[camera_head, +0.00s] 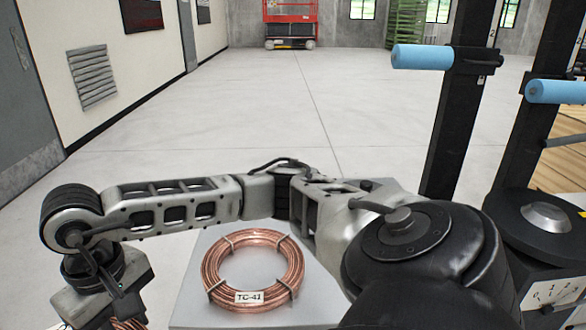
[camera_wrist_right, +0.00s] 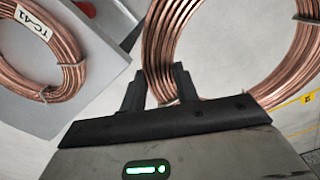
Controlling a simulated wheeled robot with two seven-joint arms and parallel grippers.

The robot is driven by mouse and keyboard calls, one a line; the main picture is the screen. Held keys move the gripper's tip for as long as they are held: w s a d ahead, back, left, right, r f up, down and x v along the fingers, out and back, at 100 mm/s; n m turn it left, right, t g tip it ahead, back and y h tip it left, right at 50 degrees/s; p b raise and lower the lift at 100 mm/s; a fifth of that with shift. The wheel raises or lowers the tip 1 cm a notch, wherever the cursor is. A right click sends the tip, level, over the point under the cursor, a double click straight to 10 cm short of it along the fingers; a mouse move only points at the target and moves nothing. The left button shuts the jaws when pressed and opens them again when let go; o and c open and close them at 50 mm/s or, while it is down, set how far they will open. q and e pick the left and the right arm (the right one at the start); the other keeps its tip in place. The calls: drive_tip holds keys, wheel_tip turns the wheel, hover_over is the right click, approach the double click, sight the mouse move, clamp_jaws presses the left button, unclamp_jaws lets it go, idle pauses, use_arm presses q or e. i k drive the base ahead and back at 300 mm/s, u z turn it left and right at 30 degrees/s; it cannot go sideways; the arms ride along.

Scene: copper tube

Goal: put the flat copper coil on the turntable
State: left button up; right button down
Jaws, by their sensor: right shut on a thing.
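A copper coil tagged TC-41 (camera_head: 254,268) lies flat on a grey plate (camera_head: 190,312); it also shows at upper left in the right wrist view (camera_wrist_right: 62,50). My right gripper (camera_wrist_right: 160,82) is shut on a second, nearer copper coil (camera_wrist_right: 158,40), whose strands pass between its fingers. In the head view this gripper is at lower left, and only a sliver of the held coil (camera_head: 128,325) shows at the bottom edge. A black round platform with a silver dome (camera_head: 545,216), perhaps the turntable, stands at right. My left gripper is not in view.
Two black posts with light blue rollers (camera_head: 422,57) (camera_head: 556,91) rise at right. A white numbered scale (camera_head: 552,291) sits below the black platform. My right arm crosses behind the tagged coil. The floor beyond is clear, with a red lift (camera_head: 290,20) far back.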

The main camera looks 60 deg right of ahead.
sight(544, 217)
drive_tip(key=u, duration=0.05)
drive_tip(key=k, duration=1.4)
drive_tip(key=z, duration=1.9)
drive_tip(key=i, duration=1)
